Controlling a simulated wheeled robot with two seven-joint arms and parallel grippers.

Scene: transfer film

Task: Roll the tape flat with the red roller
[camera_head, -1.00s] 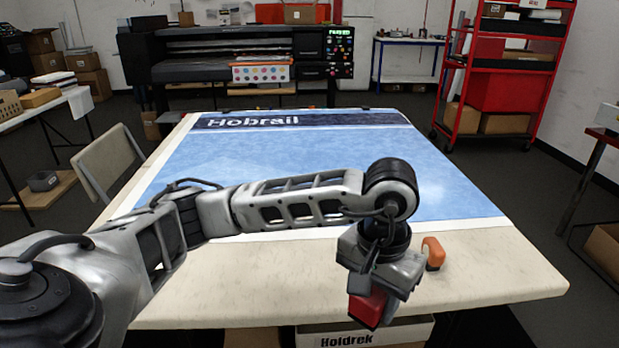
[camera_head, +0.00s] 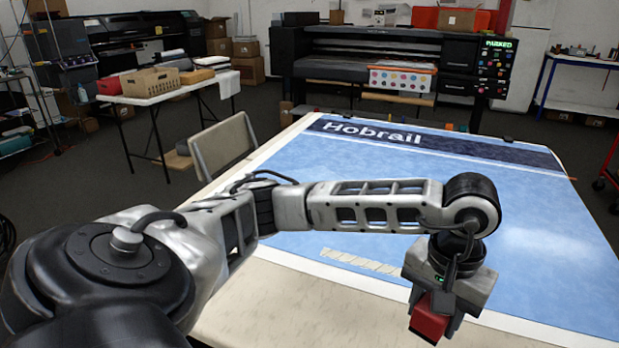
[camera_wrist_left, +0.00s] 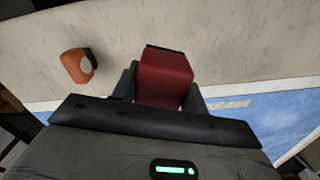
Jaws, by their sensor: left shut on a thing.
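My left gripper (camera_head: 446,306) is shut on a red block-like thing, which I take for the red roller (camera_head: 428,322). It hangs over the near edge of the blue printed sheet (camera_head: 540,255) in the head view. In the left wrist view the red roller (camera_wrist_left: 163,76) sits between the two dark fingers of the left gripper (camera_wrist_left: 160,94). A pale tape strip (camera_head: 360,262) in several segments lies along the sheet's near edge, left of the gripper. The tape also shows in the left wrist view (camera_wrist_left: 228,104). My right gripper is not in view.
The cream table (camera_head: 262,305) has bare room at its near side. A chair (camera_head: 222,145) stands at the left edge. A large printer (camera_head: 390,50) stands behind.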

